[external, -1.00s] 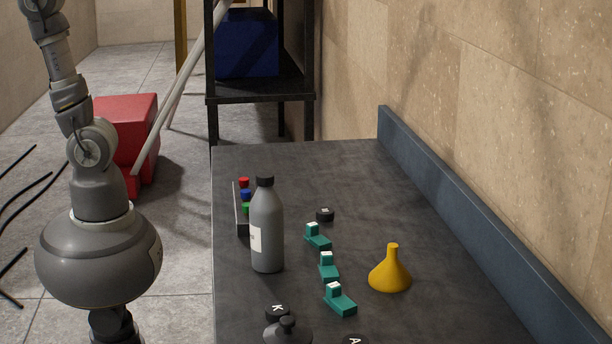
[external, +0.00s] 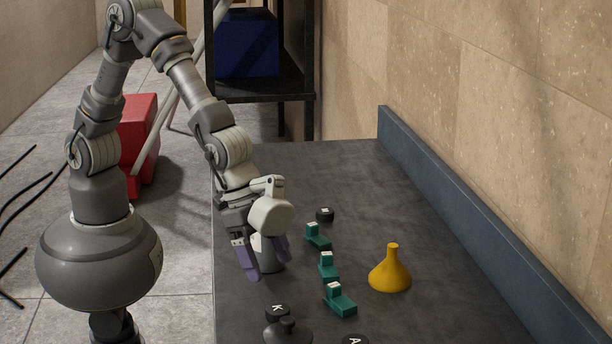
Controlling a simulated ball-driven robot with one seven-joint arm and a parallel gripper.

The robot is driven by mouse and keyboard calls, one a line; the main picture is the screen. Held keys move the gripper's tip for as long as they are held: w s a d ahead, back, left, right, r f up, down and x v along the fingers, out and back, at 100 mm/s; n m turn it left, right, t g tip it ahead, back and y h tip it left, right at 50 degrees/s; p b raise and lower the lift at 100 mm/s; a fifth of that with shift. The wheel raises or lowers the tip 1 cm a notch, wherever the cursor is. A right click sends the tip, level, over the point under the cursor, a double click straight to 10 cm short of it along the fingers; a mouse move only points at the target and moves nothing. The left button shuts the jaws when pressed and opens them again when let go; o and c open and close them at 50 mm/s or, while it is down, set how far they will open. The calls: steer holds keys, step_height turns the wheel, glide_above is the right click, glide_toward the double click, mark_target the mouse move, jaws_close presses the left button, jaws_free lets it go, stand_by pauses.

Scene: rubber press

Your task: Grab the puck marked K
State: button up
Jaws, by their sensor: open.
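The puck marked K (external: 277,311) is a black disc with a white letter on top. It lies on the dark table near the bottom of the external view, partly hidden behind a grey knobbed object. My gripper (external: 268,262) has purple fingers pointing down. It is open, above and behind the puck in the picture and apart from it. The grey bottle (external: 268,265) is largely hidden behind my gripper and wrist; I cannot tell whether the fingers touch it.
The grey knobbed object (external: 288,334) stands right by the K puck. Another puck marked A (external: 355,340) is at the bottom edge. Several teal blocks (external: 340,301), a yellow funnel (external: 391,272) and a farther black puck (external: 325,215) stand on the table (external: 440,318).

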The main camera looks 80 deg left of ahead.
mark_target(277, 308)
steer(key=f, duration=0.2)
steer(key=d+f+b, duration=0.1)
steer(key=shift+s+f, duration=0.2)
steer(key=shift+f, duration=0.15)
steer(key=b+x, duration=0.2)
steer(key=x, duration=0.3)
steer(key=shift+f+b, duration=0.1)
steer(key=shift+b, duration=0.2)
steer(key=c, duration=1.1)
steer(key=shift+r, duration=0.25)
